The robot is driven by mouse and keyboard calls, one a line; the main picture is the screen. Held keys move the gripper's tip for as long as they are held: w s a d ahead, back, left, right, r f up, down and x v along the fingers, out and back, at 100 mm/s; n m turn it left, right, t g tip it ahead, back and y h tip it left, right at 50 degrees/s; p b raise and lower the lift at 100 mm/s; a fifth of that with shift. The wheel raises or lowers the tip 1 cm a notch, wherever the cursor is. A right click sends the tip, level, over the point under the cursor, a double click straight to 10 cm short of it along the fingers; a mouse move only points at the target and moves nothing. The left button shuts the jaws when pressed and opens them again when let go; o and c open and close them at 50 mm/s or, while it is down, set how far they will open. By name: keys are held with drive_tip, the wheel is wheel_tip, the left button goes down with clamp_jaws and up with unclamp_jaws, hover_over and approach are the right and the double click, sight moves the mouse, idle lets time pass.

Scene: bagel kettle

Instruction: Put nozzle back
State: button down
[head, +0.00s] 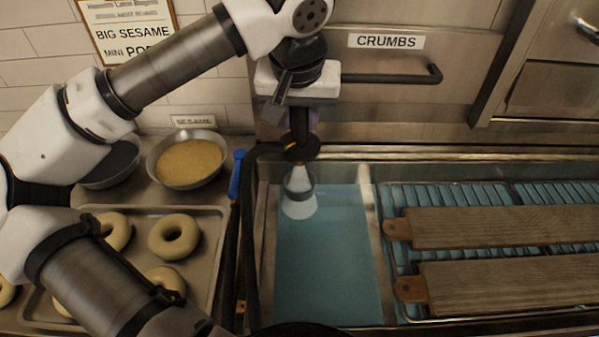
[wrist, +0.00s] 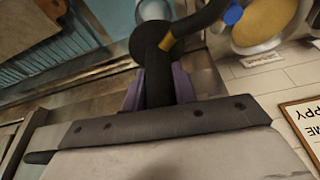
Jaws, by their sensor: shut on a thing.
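The nozzle (head: 300,148) is a black spray head on a black hose, with a pale, cone-shaped lower end hanging over the blue water. My gripper (head: 300,118), with purple fingers, is shut on its upper part from above. In the wrist view, the gripper (wrist: 158,90) has the black nozzle body (wrist: 158,70) between its purple fingers, with a round black collar beyond. The hose (head: 250,200) bends left from the nozzle, with a yellow band near the joint, and runs down beside the basin. I cannot make out a holder for the nozzle.
The blue-water basin (head: 325,265) lies below. Two wooden boards (head: 500,226) rest on racks at right. A blue-tipped piece (head: 237,172) stands at the basin's left edge. Bagels on a tray (head: 215,265) and a bowl (head: 188,160) of sesame are left. A CRUMBS-labelled metal panel with a bar handle (head: 385,78) is behind.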

sight(299, 145)
wheel_tip(299, 145, down, 7)
drive_tip(key=shift+f+p, duration=0.1)
drive_tip(key=shift+p, duration=0.4)
drive_tip(key=shift+f, duration=0.3)
drive_tip(key=shift+f+b, duration=0.3)
drive_tip(key=shift+b, duration=0.15)
drive_tip(key=c, duration=1.1)
unclamp_jaws()
drive_tip(key=shift+r, duration=0.15)
drive_tip(key=shift+r+p, duration=0.25)
drive_tip(key=shift+p, duration=0.85)
drive_tip(key=b+v, duration=0.2)
drive_tip(key=v, duration=0.4)
drive_tip(key=b+v, duration=0.2)
drive_tip(key=v, duration=0.5)
drive_tip(key=shift+s+d+r, duration=0.15)
drive_tip(key=shift+d, duration=0.05)
